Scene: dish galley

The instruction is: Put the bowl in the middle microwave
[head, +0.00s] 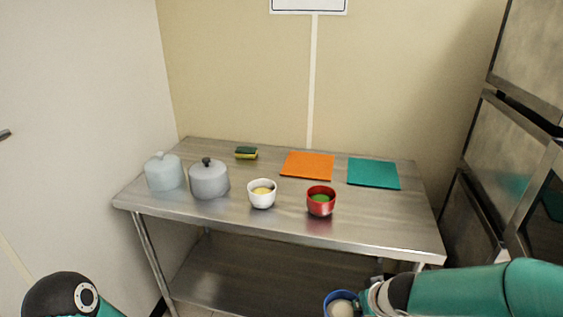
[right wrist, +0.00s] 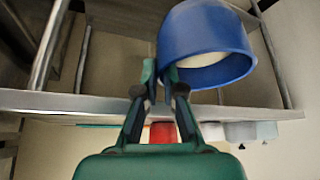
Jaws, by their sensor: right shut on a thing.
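A blue bowl (head: 331,295) with something pale inside shows at the bottom edge of the head view, partly cut off. My right gripper (head: 364,299) is shut on its rim, in front of and below the table's front edge. In the right wrist view, the bowl (right wrist: 205,30) sits at the fingertips of the gripper (right wrist: 163,78), and its pale contents show. At the right of the head view stands a stack of steel-fronted units, which look like microwaves; the middle one (head: 508,160) appears closed. My left gripper is out of view; only part of that arm shows.
A steel table (head: 300,225) holds a white bowl (head: 262,201), a red bowl (head: 320,208), two lidded pots (head: 209,182), a sponge (head: 246,153), an orange mat (head: 308,166) and a teal mat (head: 373,174). Its right corner lies between the bowl and the stack.

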